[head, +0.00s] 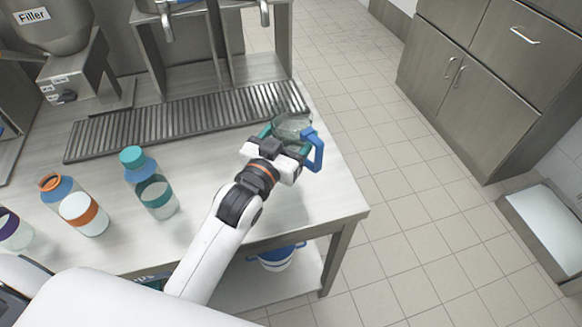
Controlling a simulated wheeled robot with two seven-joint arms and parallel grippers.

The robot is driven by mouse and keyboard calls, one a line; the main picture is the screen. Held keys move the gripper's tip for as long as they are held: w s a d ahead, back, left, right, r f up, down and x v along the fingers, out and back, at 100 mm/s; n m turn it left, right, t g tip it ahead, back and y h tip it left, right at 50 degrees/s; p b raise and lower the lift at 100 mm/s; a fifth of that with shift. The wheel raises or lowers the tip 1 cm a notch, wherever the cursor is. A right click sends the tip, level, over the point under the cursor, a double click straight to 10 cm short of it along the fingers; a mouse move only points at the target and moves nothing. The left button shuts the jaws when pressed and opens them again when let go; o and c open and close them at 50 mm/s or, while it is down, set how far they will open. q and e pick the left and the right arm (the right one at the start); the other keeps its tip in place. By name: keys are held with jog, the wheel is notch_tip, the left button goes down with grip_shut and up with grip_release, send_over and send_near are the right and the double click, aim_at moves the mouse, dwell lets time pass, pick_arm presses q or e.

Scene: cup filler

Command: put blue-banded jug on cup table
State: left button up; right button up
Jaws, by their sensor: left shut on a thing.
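A clear jug (293,124) with a blue handle (316,150) shows near the back right of the light table (313,203). My left gripper (279,146) is shut on this jug, with its fingers at the jug's near side. A teal-green edge shows around the jug, partly covered by the gripper; I cannot make out a blue band. I cannot tell whether the jug's base touches the table or hangs above it. My right gripper is not in view.
A slotted drip grate (190,125) runs along the back under the machine. A teal-capped bottle (150,185), an orange-banded bottle (75,207) and a purple-banded bottle (14,231) stand at left. A blue-and-white container (277,260) is on the lower shelf. The table's right front is clear.

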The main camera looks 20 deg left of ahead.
pick_arm(q)
notch_tip(320, 180, down, 7)
jog(key=shift+r, duration=0.1)
dwell(0.4)
jog(key=shift+f, duration=0.2)
jog(key=o, duration=1.2)
